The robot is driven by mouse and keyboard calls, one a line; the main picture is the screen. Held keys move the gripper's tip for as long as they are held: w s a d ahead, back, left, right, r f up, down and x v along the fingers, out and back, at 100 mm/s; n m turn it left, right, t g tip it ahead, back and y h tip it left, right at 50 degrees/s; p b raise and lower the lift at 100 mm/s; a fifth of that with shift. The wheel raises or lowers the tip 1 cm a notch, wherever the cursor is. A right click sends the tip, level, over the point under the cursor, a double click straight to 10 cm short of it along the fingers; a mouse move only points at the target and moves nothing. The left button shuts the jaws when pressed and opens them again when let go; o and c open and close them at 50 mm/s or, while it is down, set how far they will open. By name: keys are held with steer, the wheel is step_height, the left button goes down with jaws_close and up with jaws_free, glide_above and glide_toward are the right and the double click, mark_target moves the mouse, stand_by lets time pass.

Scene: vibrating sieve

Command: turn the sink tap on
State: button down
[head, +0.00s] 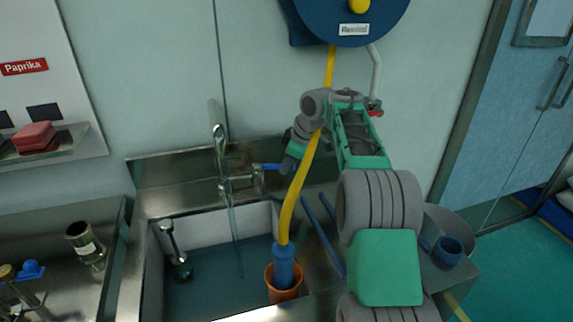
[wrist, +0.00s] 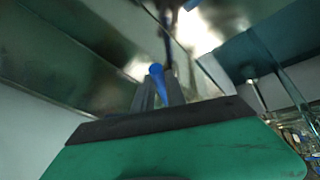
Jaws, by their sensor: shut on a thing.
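The sink tap (head: 219,150) is a metal gooseneck on the back ledge of the sink, with its metal body (head: 242,184) below. A blue lever (head: 271,166) sticks out to the right of the body. My gripper (head: 287,163) is at the lever's right end. In the wrist view, the fingers (wrist: 159,94) are closed around the blue lever (wrist: 156,70), whose tip shows between them. A thin, clear, water-like stream (head: 235,240) hangs from the spout down into the basin. The yellow hose partly hides the area near my gripper.
A yellow hose (head: 299,188) hangs from the blue reel (head: 346,15) in front of my wrist, its blue nozzle in an orange cup (head: 284,287). Blue rods (head: 322,235) lie right of the basin. A blue cup (head: 447,249) stands further right.

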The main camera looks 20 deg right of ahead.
steer(key=p, duration=0.1)
steer(key=r+p, duration=0.1)
steer(key=p, duration=0.1)
steer(key=shift+w+d+n, duration=0.2)
steer(key=shift+w+n, duration=0.1)
steer(key=shift+n, duration=0.1)
steer(key=n+p, duration=0.1)
steer(key=p, duration=0.2)
steer(key=w+p, duration=0.1)
steer(key=p, duration=0.1)
steer(key=shift+w+d+n+g+y+p, duration=0.15)
steer(key=shift+d+n+g+y+p, duration=0.15)
steer(key=shift+d+n+y+p, duration=0.1)
steer(key=shift+w+f+n+p, duration=0.2)
steer(key=shift+f+n+p, duration=0.1)
steer(key=shift+f+p, duration=0.15)
steer(key=c, duration=1.4)
jaws_free()
steer(key=shift+o, duration=0.2)
